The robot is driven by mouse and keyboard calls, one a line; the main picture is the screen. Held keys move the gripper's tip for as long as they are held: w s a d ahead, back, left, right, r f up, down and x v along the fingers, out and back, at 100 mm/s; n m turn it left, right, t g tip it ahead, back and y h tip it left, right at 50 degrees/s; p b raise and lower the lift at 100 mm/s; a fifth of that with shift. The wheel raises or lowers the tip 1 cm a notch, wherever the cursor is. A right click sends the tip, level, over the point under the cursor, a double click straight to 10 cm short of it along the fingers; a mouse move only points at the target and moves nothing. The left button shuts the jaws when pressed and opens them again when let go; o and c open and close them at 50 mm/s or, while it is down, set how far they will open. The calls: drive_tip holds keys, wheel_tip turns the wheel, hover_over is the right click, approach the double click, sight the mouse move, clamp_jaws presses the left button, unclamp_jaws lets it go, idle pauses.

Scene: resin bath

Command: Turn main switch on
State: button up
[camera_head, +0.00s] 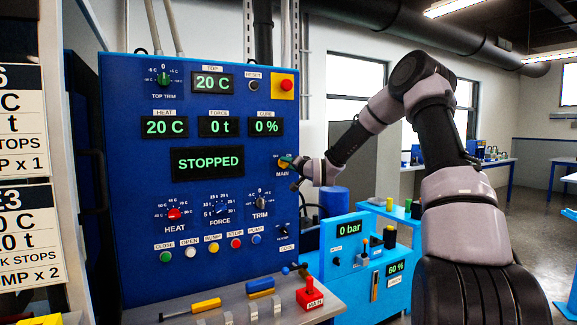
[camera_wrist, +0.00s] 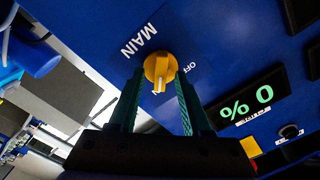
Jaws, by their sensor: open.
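The main switch is a yellow rotary knob (camera_wrist: 158,66) on the blue panel, with the MAIN label beside it. In the wrist view my gripper (camera_wrist: 160,78) has its two green fingers open, one on each side of the knob, with a visible gap; whether a finger touches it I cannot tell. The knob's handle points down between the fingers, and the OFF label is partly seen by the right finger. In the head view my gripper (camera_head: 289,162) is at the panel's right edge, largely covering the switch.
The blue control panel (camera_head: 120,130) carries displays reading STOPPED (camera_head: 208,163), 20 C, 0 t and 0 %. A red emergency button (camera_head: 287,86) is above the switch. A red MAIN box (camera_head: 309,296) and tools lie on the ledge below. A blue pump unit (camera_head: 350,250) stands right.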

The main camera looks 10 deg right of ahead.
drive_tip(key=v, duration=1)
drive_tip(key=shift+s, duration=0.25)
drive_tip(key=shift+s, duration=0.1)
drive_tip(key=s+r+g+h, duration=0.1)
drive_tip(key=s+r+g, duration=0.1)
drive_tip(key=s, duration=1.2)
drive_tip(key=s+d+r+n+g+h, duration=0.1)
drive_tip(key=s+g, duration=0.3)
drive_tip(key=s, duration=1)
drive_tip(key=s+d+r+g+h, duration=0.1)
drive_tip(key=s+g, duration=0.3)
drive_tip(key=s, duration=1)
drive_tip(key=shift+r, duration=0.8)
drive_tip(key=shift+w+d+h, duration=0.1)
drive_tip(key=shift+h, duration=0.2)
